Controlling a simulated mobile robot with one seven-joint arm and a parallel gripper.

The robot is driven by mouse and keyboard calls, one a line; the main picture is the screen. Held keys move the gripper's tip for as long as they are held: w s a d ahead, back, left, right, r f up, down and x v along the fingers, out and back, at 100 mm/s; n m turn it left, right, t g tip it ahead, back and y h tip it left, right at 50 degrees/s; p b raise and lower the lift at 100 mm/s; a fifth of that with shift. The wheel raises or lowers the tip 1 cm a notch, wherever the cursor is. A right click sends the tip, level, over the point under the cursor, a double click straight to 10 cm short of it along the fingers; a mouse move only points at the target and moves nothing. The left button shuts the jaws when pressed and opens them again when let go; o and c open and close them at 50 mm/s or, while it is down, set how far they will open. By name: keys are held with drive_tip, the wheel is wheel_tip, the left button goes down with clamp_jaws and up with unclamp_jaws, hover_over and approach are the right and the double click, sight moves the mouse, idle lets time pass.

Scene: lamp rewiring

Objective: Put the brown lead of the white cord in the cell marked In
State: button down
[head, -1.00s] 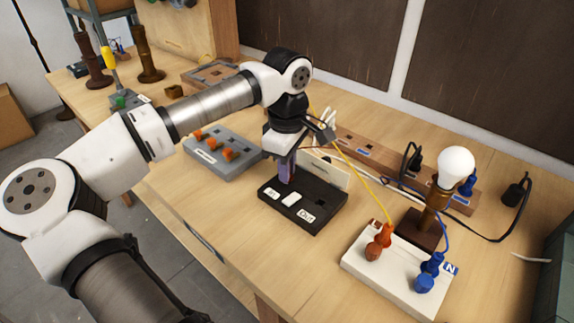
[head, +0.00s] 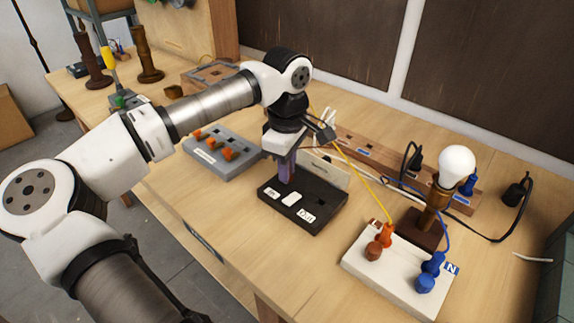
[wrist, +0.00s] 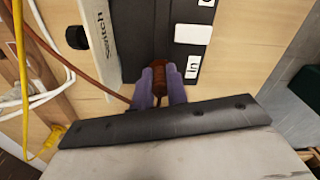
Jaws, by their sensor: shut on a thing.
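My gripper (wrist: 160,92) has purple fingers shut on the brown lead's plug (wrist: 160,72). Its brown wire (wrist: 85,73) curves in from the upper left of the wrist view. The black switch block (head: 321,200) lies on the bench, with the In label (head: 272,191) near its left end and the Out label (head: 307,216) toward the right. My gripper (head: 287,178) points down over the block's left end. The plug is at the cell beside the In label (wrist: 193,67). The fingers hide the cell, so I cannot tell how deep the plug sits.
A "Switch" card (wrist: 100,40) stands behind the block. White cord (wrist: 38,98) and a yellow wire (wrist: 22,70) run at the left of the wrist view. A white terminal block (head: 385,280), a bulb lamp (head: 456,166) and a grey block with orange plugs (head: 233,165) stand around.

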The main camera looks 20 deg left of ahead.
drive_tip(key=shift+f+b, duration=0.45)
drive_tip(key=shift+f, duration=0.05)
drive_tip(key=c, duration=1.3)
unclamp_jaws()
